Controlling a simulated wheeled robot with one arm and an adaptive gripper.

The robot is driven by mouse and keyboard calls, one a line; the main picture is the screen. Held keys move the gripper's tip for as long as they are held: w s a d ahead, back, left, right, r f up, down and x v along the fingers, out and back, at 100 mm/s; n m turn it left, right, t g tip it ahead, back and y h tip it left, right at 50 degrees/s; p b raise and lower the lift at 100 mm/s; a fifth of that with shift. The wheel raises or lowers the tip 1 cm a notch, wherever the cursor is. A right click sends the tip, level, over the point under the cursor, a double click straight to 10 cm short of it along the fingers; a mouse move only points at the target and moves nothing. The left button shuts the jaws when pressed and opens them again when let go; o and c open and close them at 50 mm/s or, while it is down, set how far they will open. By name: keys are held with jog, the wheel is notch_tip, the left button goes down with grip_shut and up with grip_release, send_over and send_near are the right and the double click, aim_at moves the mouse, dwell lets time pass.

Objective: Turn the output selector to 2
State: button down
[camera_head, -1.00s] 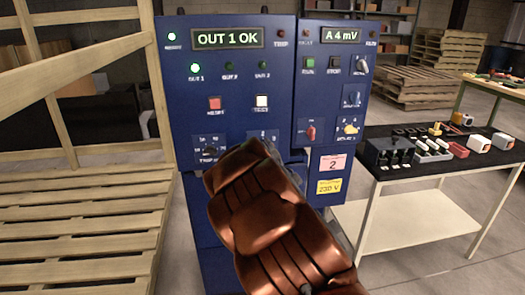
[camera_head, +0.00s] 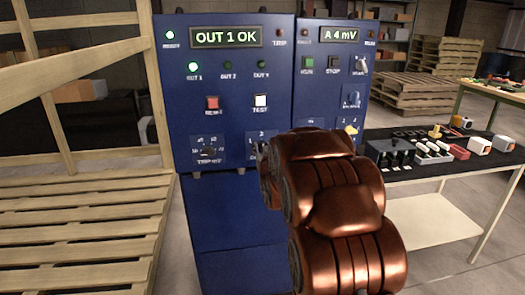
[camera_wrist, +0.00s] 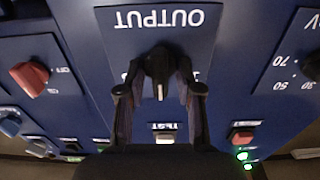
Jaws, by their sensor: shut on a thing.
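The output selector (camera_wrist: 160,68) is a black knob with a pale pointer mark, under the upside-down OUTPUT label in the wrist view. My gripper (camera_wrist: 160,88) is shut on it, one finger on each side. The mark points down in that picture, away from the OUTPUT label; the position numbers are mostly covered. In the head view my arm hides most of the selector and the fingertips. The left display (camera_head: 226,37) reads OUT 1 OK, and the OUT 1 lamp (camera_head: 194,67) is lit green.
The trip knob (camera_head: 207,152) is left of the selector. A red knob (camera_wrist: 30,77) is on its other side, at the left in the wrist view. Red (camera_head: 212,103) and white TEST (camera_head: 260,101) buttons sit above. A black-topped table (camera_head: 405,176) stands to the right.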

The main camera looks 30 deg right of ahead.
jog(key=shift+f, duration=0.15)
jog(key=c, duration=1.1)
grip_release()
jog(key=shift+c, duration=0.2)
jog(key=v, duration=0.7)
jog(key=shift+s, duration=0.25)
jog(key=shift+a, duration=0.1)
